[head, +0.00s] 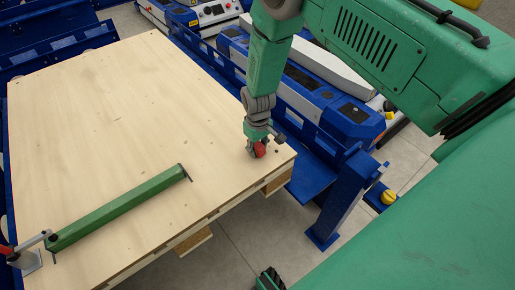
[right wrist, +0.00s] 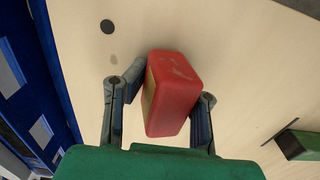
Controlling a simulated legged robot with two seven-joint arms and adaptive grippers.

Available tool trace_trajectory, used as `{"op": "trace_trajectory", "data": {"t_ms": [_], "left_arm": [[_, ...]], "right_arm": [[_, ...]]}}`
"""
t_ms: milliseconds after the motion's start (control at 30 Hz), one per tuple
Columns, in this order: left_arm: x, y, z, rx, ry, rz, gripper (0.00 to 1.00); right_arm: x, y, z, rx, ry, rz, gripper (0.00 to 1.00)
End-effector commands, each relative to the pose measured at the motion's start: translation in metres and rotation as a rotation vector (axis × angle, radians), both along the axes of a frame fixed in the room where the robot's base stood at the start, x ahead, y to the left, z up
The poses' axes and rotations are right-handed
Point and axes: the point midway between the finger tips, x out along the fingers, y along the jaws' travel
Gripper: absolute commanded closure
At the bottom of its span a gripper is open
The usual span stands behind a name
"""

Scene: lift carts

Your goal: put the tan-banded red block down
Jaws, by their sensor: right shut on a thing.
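The red block (head: 260,149) is at the near right corner of the pale wooden board (head: 100,120). In the right wrist view the red block (right wrist: 176,92) has scuffs on its face and a tan strip along its left side. My right gripper (head: 256,144) points down over that corner and is shut on the block, with one finger on each side of it. The board lies behind the block in the wrist view. I cannot tell whether the block touches the board. My left gripper is not in view.
A long green bar (head: 120,208) lies across the board's near part. A clamp-like metal piece with a red handle (head: 28,258) is at the lower left edge. Blue carts (head: 340,110) stand beyond the right edge. The board's middle and far part are clear.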

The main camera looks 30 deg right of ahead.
Motion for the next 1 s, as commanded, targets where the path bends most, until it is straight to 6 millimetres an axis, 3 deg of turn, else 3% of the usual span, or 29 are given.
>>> {"op": "trace_trajectory", "data": {"t_ms": [67, 100, 167, 667, 767, 1000], "left_arm": [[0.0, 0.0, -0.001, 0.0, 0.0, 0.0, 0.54], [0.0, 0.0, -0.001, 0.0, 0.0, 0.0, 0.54], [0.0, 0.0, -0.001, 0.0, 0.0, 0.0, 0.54], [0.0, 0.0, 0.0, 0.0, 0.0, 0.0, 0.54], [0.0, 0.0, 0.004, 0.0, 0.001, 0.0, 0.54], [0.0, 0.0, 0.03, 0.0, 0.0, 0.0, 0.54]], "right_arm": [[-0.001, 0.0, -0.003, 0.001, 0.002, 0.0, 1.0], [-0.001, 0.001, -0.004, 0.001, 0.002, 0.0, 0.74], [-0.001, 0.001, -0.004, 0.001, 0.003, 0.0, 0.56], [-0.001, 0.0, 0.001, 0.0, 0.003, 0.001, 0.56], [-0.001, 0.0, 0.015, 0.001, 0.002, 0.0, 0.56], [-0.001, 0.004, 0.072, 0.0, -0.002, 0.0, 0.56]]}}
